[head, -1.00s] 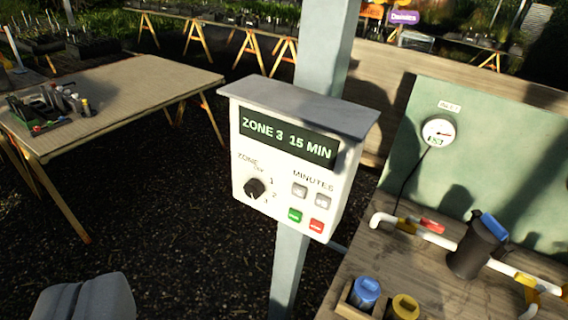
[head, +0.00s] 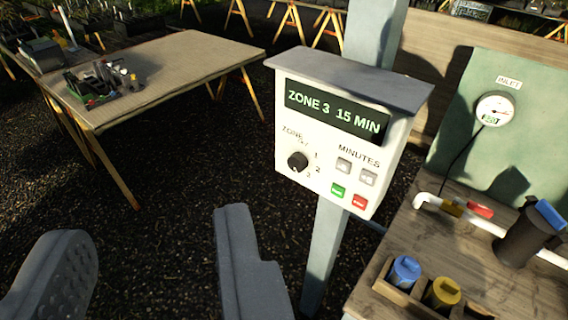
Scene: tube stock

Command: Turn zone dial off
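The zone dial (head: 298,161) is a round black knob at the lower left of a white control box (head: 330,145) on a post. Its marks read off, 1, 2 and 3, and its pointer looks turned toward 3. The display (head: 336,108) reads "ZONE 3 15 MIN". My gripper (head: 160,270) shows at the bottom left, its two grey fingers wide apart with nothing between them. It is below and left of the dial and apart from the box.
Grey minutes buttons (head: 355,172), a green button (head: 338,191) and a red button (head: 359,202) sit right of the dial. A wooden bench (head: 420,260) with pipes and blue and yellow-capped containers stands at right. A table (head: 190,65) stands at back left.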

